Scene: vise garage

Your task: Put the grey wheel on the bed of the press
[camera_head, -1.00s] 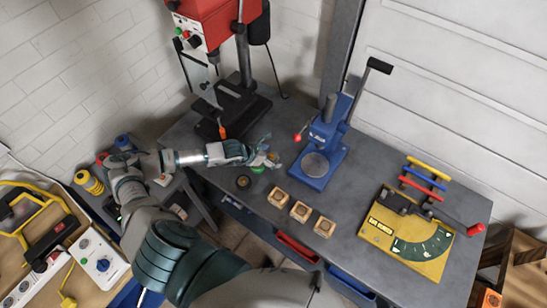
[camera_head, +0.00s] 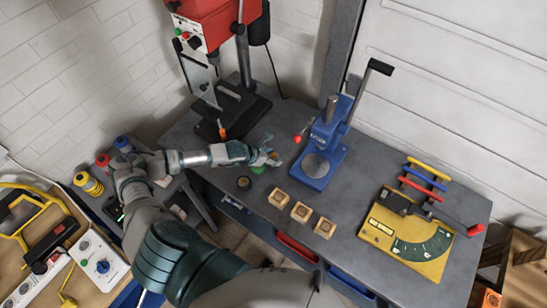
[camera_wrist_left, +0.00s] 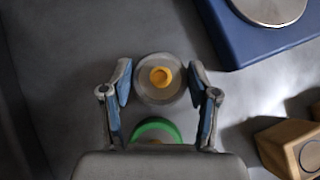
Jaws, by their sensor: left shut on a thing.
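The grey wheel (camera_wrist_left: 160,78) with a yellow hub lies between the fingertips of my left gripper (camera_wrist_left: 160,82) in the wrist view, and the gripper is shut on it. In the head view the left gripper (camera_head: 268,155) is over the bench, left of the blue press (camera_head: 324,138), and its fingers partly hide the wheel. The press bed is a round grey plate (camera_head: 316,165) on the blue base, empty. A corner of the base and the plate (camera_wrist_left: 270,8) show at the top right of the wrist view. My right gripper is not in view.
A green wheel (camera_head: 258,169) and a dark wheel (camera_head: 243,183) lie on the bench near the left gripper. Several wooden blocks (camera_head: 301,211) stand in front of the press. A red drill press (camera_head: 214,22) stands behind left. A yellow bending tool (camera_head: 405,245) is at right.

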